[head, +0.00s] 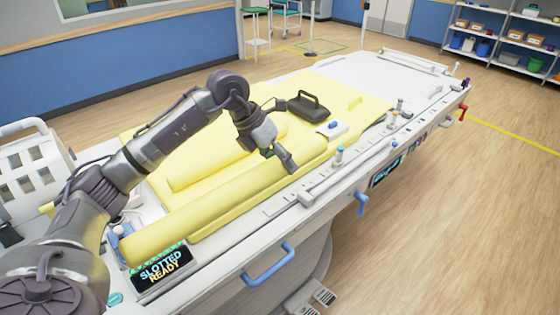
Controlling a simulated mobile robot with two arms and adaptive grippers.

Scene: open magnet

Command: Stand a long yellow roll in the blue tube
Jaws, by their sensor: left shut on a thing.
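I cannot make out a blue tube for certain in this view. My right gripper is not in view.
A black-handled block (308,106) and a small white item with a blue top (334,129) stand on the mat. Small posts (339,154) line the table's right rail. A blue handle (268,264) juts from the near side. A white basket (35,165) stands at left.

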